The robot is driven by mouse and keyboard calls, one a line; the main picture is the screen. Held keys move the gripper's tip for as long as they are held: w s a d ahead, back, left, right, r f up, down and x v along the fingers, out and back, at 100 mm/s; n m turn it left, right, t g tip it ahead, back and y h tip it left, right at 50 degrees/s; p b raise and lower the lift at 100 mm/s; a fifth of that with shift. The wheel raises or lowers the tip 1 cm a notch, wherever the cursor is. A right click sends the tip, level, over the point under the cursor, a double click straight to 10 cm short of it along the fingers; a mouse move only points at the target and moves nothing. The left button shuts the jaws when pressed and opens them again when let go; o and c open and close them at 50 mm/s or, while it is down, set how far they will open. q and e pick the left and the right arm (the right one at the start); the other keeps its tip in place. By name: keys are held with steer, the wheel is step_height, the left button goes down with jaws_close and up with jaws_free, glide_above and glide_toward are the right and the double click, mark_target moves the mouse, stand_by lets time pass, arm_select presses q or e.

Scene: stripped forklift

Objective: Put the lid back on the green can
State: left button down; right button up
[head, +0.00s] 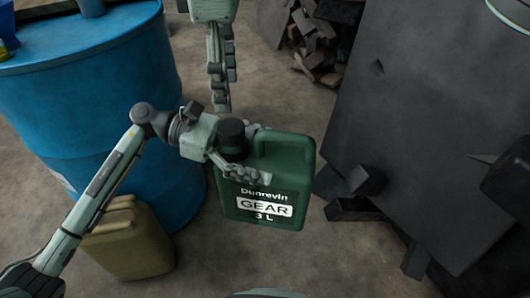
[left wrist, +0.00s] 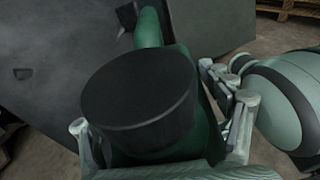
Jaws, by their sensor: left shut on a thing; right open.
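The green can (head: 272,205), lettered "Dunrevin GEAR 3 L", stands upright in the middle of the head view, its handle to the right. The black lid (head: 231,132) is over the can's neck; it also fills the middle of the left wrist view (left wrist: 140,100). Whether it is fully seated is hidden. My left gripper (head: 252,154) is shut on the can just below the lid, with fingers on either side in the left wrist view. My right gripper (head: 221,90) is open and empty, hanging above and behind the lid. I cannot tell what the can rests on.
A blue barrel (head: 105,95) stands at left, with a tan jerrycan (head: 130,240) in front of it. A large dark panel (head: 430,120) takes up the right, with dark blocks (head: 355,190) beside it. Rubble (head: 318,55) lies at the back. Bare floor shows at the front.

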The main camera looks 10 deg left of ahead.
mark_target(231, 126)
arm_select(q)
steer(key=shift+r, duration=0.35)
arm_select(e)
steer(key=shift+f, duration=4)
steer(key=c, duration=1.3)
steer(key=o, duration=1.4)
step_height(231, 126, up, 12)
steer(key=shift+w, duration=0.1)
